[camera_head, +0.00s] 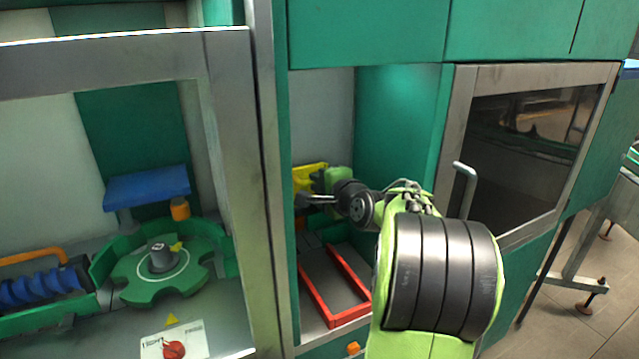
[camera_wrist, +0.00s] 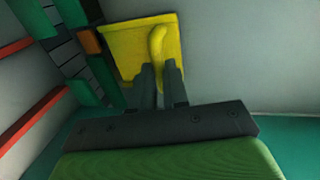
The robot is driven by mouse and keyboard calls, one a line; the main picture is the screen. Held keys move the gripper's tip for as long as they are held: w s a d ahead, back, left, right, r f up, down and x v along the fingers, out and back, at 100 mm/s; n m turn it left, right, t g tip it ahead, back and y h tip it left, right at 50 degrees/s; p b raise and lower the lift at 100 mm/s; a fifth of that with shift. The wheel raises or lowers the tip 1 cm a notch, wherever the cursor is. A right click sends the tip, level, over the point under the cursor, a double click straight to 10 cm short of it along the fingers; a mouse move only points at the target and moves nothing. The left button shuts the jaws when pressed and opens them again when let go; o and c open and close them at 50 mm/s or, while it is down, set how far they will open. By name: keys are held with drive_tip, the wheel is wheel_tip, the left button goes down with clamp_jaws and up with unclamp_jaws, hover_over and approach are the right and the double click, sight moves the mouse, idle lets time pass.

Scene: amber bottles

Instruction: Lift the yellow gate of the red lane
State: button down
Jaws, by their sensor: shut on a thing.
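The yellow gate (camera_head: 311,170) shows in the head view at the back of the recess, partly hidden behind my gripper and arm. In the wrist view the gate (camera_wrist: 130,47) is a yellow plate with a raised curved handle (camera_wrist: 157,42). My gripper (camera_wrist: 161,72) is shut on this handle, with a dark finger on each side of it. In the head view my gripper (camera_head: 303,199) reaches into the recess from the right. The red lane (camera_head: 333,321) is a red-railed frame on the recess floor, in front of the gate. A red rail (camera_wrist: 30,122) also shows at the left of the wrist view.
A metal post (camera_head: 262,180) bounds the recess on the left. A glazed metal door with a handle (camera_head: 464,188) stands to the right. A green star wheel (camera_head: 160,275) and a blue screw (camera_head: 40,287) sit in the left bay. An orange block (camera_wrist: 90,42) is beside the gate.

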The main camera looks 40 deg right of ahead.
drive_tip(key=shift+r, duration=0.4)
drive_tip(key=c, duration=1.4)
unclamp_jaws()
drive_tip(key=shift+o, duration=1.4)
drive_tip(key=shift+f, duration=0.1)
drive_tip(key=shift+s, duration=0.1)
drive_tip(key=v, duration=1.5)
drive_tip(key=shift+s+a+b, duration=0.25)
drive_tip(key=shift+b, duration=0.2)
drive_tip(key=shift+f, duration=0.15)
